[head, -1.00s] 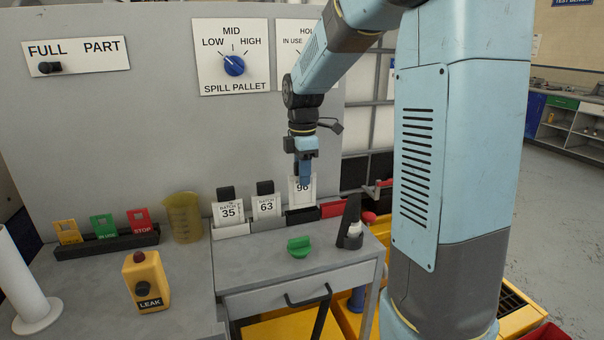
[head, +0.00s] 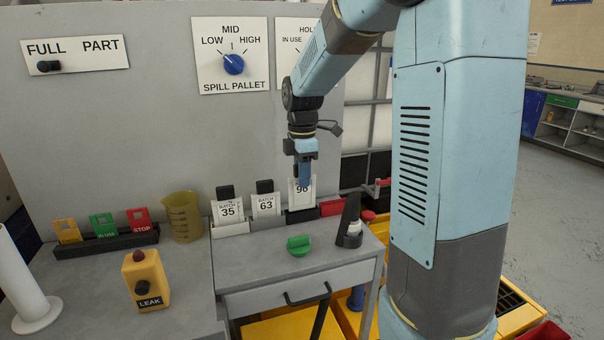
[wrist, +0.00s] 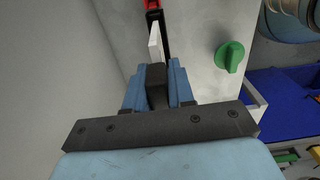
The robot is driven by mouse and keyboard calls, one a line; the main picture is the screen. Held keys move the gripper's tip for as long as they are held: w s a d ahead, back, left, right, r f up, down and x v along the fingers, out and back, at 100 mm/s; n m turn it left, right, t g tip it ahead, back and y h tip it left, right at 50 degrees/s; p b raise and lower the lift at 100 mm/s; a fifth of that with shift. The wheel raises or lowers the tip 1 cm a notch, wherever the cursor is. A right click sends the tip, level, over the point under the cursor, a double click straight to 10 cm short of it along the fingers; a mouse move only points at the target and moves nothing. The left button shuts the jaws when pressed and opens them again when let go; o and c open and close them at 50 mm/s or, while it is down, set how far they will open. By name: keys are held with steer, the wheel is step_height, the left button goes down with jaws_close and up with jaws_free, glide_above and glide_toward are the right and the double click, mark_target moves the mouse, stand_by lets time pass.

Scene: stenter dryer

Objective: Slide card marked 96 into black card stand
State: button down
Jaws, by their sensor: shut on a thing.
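The white card marked 96 (head: 301,198) is upright in the head view, its lower edge at the black card stand (head: 301,215). My gripper (head: 304,182) is above the stand, pointing down, and is shut on the card's top part. The fingers hide part of the card's top and number. In the wrist view my gripper (wrist: 157,92) has a dark piece between its blue fingers, with a white edge beyond it. I cannot tell how deep the card sits in the stand's slot.
Cards 35 (head: 229,211) and 63 (head: 265,206) stand in stands to the left. A red stand (head: 332,207) is just right of the black one. A green knob (head: 299,245) and a dark holder (head: 350,222) are in front. A jug (head: 183,217) stands farther left.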

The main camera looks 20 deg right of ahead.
mark_target(302, 209)
steer(key=shift+f, duration=1.55)
steer(key=c, duration=0.9)
jaws_free()
step_height(302, 209, up, 14)
steer(key=shift+f, duration=0.15)
